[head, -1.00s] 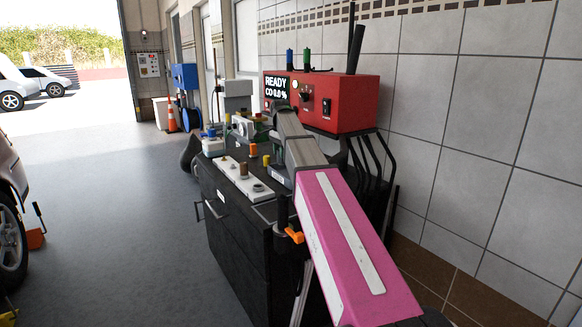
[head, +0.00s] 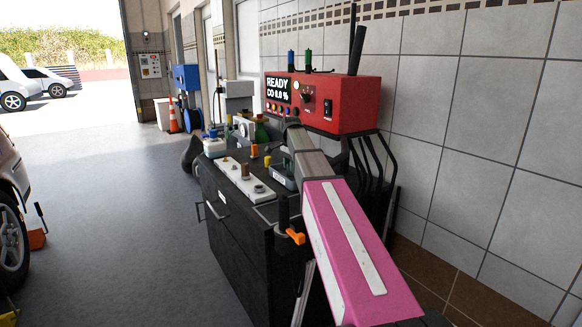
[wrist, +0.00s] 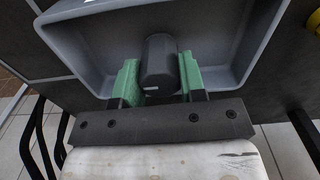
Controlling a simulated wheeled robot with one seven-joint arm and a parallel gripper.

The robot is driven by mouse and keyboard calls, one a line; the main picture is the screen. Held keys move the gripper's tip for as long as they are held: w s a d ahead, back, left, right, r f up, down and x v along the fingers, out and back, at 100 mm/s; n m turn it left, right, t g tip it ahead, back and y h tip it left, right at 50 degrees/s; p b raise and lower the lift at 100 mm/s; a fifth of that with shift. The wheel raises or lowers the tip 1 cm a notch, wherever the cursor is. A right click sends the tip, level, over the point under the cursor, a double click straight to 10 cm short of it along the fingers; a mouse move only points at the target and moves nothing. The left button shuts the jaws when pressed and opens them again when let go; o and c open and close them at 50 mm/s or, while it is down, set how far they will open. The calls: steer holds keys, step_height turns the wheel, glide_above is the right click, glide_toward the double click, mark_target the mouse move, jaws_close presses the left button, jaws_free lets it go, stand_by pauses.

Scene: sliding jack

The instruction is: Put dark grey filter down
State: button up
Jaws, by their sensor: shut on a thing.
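The dark grey filter (wrist: 160,62) is a short dark cylinder between the green fingers of my gripper (wrist: 157,78) in the wrist view. My gripper is shut on it. The filter is over the inside of a grey tray (wrist: 82,66) with raised walls. I cannot tell whether its far end touches the tray floor. In the head view my pink and grey arm hides the gripper and the filter.
A black cabinet (head: 236,228) carries a white strip with fittings (head: 236,172) along its left side. A red analyser (head: 345,103) stands at the back, by the tiled wall. Black hoses (head: 372,160) hang at its right. Open floor lies left of the cabinet.

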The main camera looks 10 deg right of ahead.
steer(key=shift+f, duration=0.1)
steer(key=o, duration=1.1)
step_height(320, 180, up, 12)
steer(key=shift+r, duration=0.15)
steer(key=shift+s, duration=0.1)
